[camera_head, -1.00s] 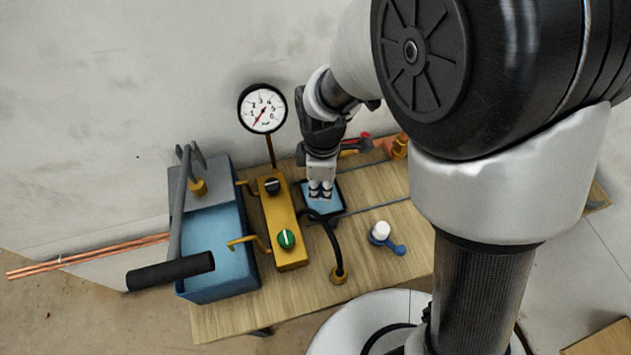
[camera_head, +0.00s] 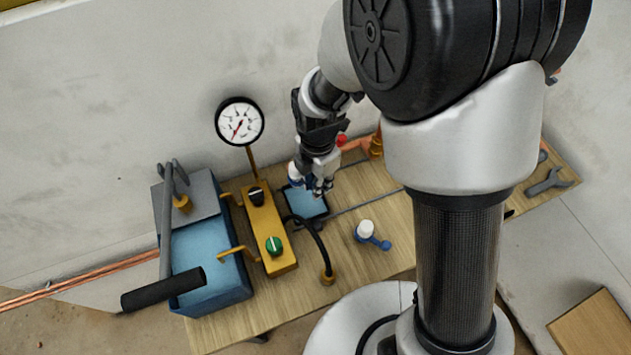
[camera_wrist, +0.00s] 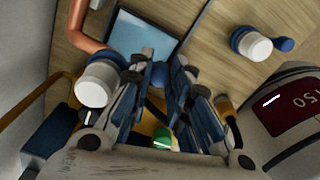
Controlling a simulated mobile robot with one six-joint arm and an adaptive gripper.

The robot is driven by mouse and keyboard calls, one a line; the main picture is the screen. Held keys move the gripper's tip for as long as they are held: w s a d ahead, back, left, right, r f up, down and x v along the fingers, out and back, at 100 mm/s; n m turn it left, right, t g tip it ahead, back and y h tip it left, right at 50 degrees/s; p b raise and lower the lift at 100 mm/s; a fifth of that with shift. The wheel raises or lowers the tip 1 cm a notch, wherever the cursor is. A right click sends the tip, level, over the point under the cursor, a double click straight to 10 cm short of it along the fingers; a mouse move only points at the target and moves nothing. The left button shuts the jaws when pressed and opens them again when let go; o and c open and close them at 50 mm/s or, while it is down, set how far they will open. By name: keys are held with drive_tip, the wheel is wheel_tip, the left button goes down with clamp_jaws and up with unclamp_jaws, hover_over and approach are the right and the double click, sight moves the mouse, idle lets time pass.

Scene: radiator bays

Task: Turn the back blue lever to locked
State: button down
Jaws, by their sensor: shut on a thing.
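The back blue lever (camera_head: 295,180), with a white cap, stands at the back of the wooden bench beside my gripper. Its white cap (camera_wrist: 97,83) shows at the left in the wrist view. My gripper (camera_head: 322,188) is down at the back of the bench. In the wrist view its fingers (camera_wrist: 158,85) are shut on the blue handle (camera_wrist: 160,72), which points right from the cap. The fingers hide part of the handle. A second blue lever (camera_head: 366,230) with a white cap stands nearer the front, apart from my gripper; it also shows in the wrist view (camera_wrist: 255,45).
A light-blue panel (camera_head: 309,206) lies in front of my gripper. Left are a yellow block (camera_head: 262,225) with black and green knobs, a round gauge (camera_head: 240,122), and a blue box (camera_head: 210,270) with a long handle. A black hose (camera_head: 322,247) arches nearby. Bench right of the front lever is clearer.

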idle(0.4)
drive_tip(key=c, duration=1.7)
unclamp_jaws()
wheel_tip(320, 180, up, 12)
drive_tip(key=shift+r, duration=0.1)
